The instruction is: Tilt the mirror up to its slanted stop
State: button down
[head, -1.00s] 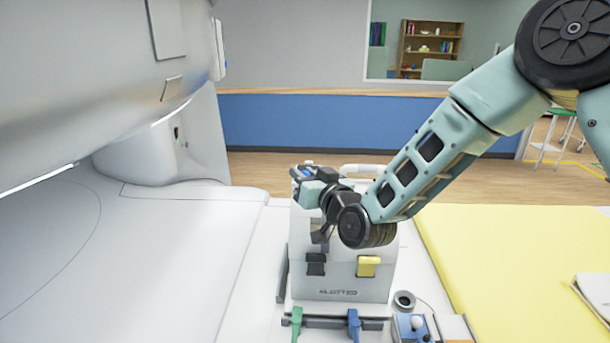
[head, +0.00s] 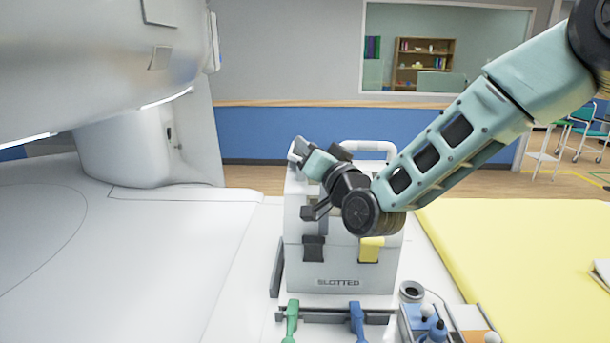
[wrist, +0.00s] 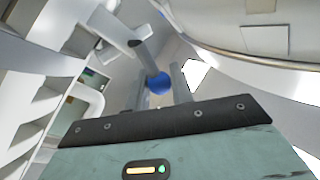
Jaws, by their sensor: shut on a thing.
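The white coil box (head: 340,275) marked "SLOTTED" stands upright on the white table. My gripper (head: 299,150) is at the box's upper left, with my wrist covering much of its upper front. In the wrist view my gripper (wrist: 162,85) is shut on a blue knob (wrist: 158,85) between its two grey fingers. A grey bar (wrist: 146,57) with a dark end runs up from beside the knob. I cannot make out the mirror's face or its tilt; my wrist and gripper hide that part in the head view.
A black latch (head: 313,250) and a yellow latch (head: 370,250) are on the box front. Green (head: 291,318) and blue (head: 356,320) handles lie before it. The large scanner housing (head: 90,60) overhangs at left. A yellow pad (head: 510,260) lies at right.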

jog(key=m+b, duration=0.1)
jog(key=b, duration=0.1)
jog(key=f+m+t+b, duration=0.1)
jog(key=b, duration=0.2)
jog(key=d+m+t+b, duration=0.1)
jog(key=m+b, duration=0.1)
jog(key=shift+d+f+h+b, duration=0.1)
jog(key=shift+f+h+b, duration=0.1)
jog(key=shift+h+b, duration=0.2)
jog(key=shift+d+m+t+b, duration=0.15)
jog(key=shift+m+t+b, duration=0.25)
jog(key=shift+m+b, duration=0.1)
jog(key=shift+r+h, duration=0.15)
jog(key=shift+h, duration=0.25)
jog(key=c, duration=1.3)
grip_release()
jog(key=shift+o, duration=0.2)
jog(key=shift+s, duration=0.1)
jog(key=b+v, duration=0.4)
jog(key=v, duration=1.3)
jog(key=shift+f+b, duration=0.3)
jog(key=shift+b, duration=0.1)
jog(key=shift+d, duration=0.1)
